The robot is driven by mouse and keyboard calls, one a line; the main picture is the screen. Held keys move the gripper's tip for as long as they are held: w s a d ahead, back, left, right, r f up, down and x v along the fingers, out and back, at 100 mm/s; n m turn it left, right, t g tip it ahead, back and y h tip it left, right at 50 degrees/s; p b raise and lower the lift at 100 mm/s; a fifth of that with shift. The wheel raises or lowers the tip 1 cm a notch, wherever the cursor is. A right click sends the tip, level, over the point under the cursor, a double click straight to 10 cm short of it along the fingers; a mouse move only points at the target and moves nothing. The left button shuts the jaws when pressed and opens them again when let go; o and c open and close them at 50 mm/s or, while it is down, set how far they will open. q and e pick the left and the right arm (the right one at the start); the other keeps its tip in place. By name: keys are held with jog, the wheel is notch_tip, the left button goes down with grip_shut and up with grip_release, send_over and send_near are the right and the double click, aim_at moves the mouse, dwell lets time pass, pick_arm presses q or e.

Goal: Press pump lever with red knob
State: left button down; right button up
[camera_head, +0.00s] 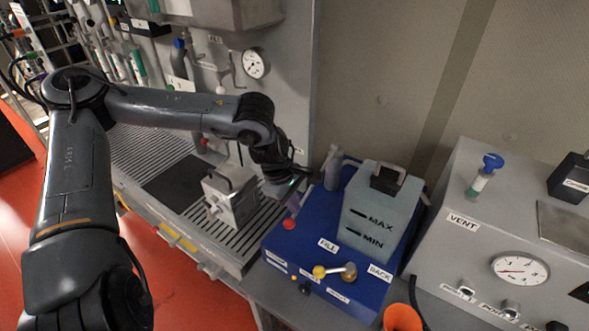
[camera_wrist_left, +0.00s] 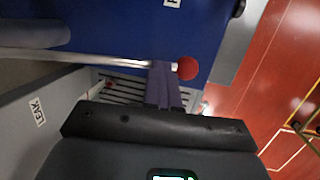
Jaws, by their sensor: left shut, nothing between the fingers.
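The red knob (camera_head: 289,224) sits at the end of the pump lever, low at the left side of the blue unit. In the left wrist view the red knob (camera_wrist_left: 187,68) ends a thin silver lever (camera_wrist_left: 110,59) that runs in from the left. My left gripper (camera_head: 294,203) reaches in from the left over the blue unit (camera_head: 318,263), just above the knob. It is shut and empty. In the left wrist view its fingertips (camera_wrist_left: 164,72) overlap the lever right beside the knob; I cannot tell whether they touch it. My right gripper is not in view.
A translucent tank (camera_head: 372,222) marked MAX and MIN stands on the blue unit. A metal box (camera_head: 230,198) sits on the grating to the left. A grey VENT panel (camera_head: 480,245) stands right.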

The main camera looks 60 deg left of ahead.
pick_arm(q)
jog(key=shift+s+a+f, duration=0.15)
jog(key=shift+s+f, duration=0.1)
jog(key=shift+f, duration=0.55)
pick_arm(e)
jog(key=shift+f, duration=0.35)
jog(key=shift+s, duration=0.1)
pick_arm(q)
jog(key=shift+r, duration=0.1)
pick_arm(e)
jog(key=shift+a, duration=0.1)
pick_arm(q)
jog(key=s+d+p+v, duration=0.1)
jog(key=p+v, duration=0.1)
jog(key=v, duration=1.2)
jog(key=shift+s+d+r, duration=0.3)
jog(key=shift+s, duration=0.05)
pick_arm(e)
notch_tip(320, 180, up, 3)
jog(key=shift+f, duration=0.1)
pick_arm(q)
jog(key=shift+w, duration=0.1)
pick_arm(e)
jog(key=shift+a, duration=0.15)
